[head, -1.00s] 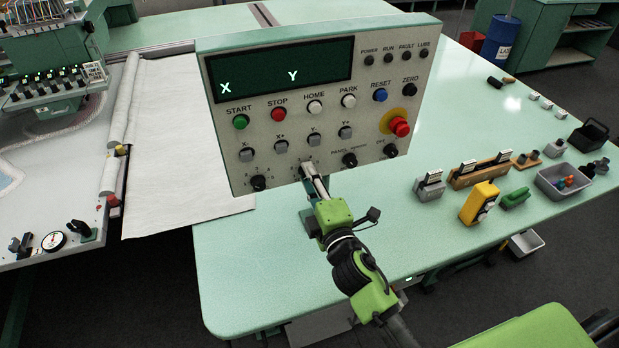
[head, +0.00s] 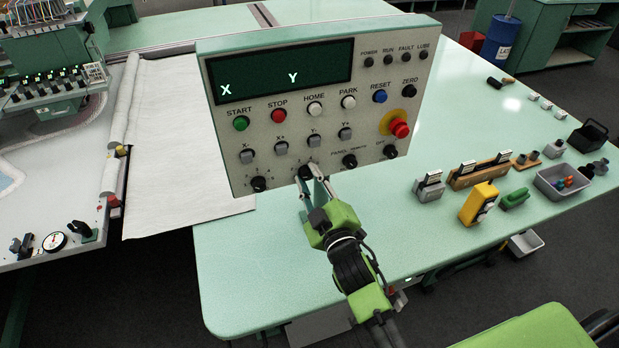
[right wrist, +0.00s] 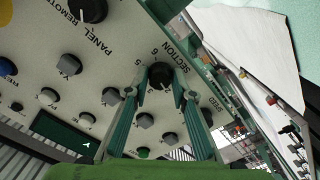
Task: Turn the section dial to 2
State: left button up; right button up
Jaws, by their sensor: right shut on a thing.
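The section dial (head: 305,172) is a black knob at the bottom edge of the pale control panel (head: 232,160). In the right wrist view the dial (right wrist: 160,72) sits beside the printed word SECTION, with numerals 5 and 6 readable near it. My right gripper (head: 312,182) reaches up from below and is shut on the dial. In the right wrist view the fingers (right wrist: 160,92) stand on either side of the knob. I cannot read which number the dial points to; the fingers hide part of the scale. My left gripper is not in view.
Close around are another black dial (head: 258,184) to the left, the panel/remote knob (head: 349,161) to the right, and grey jog buttons above. The red emergency stop (head: 399,128) juts out at right. The green table (head: 260,290) is clear below the panel.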

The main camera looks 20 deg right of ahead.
jog(key=shift+m, duration=0.4)
jog(key=o, duration=1.1)
jog(key=s, duration=1.2)
jog(key=shift+d, duration=0.15)
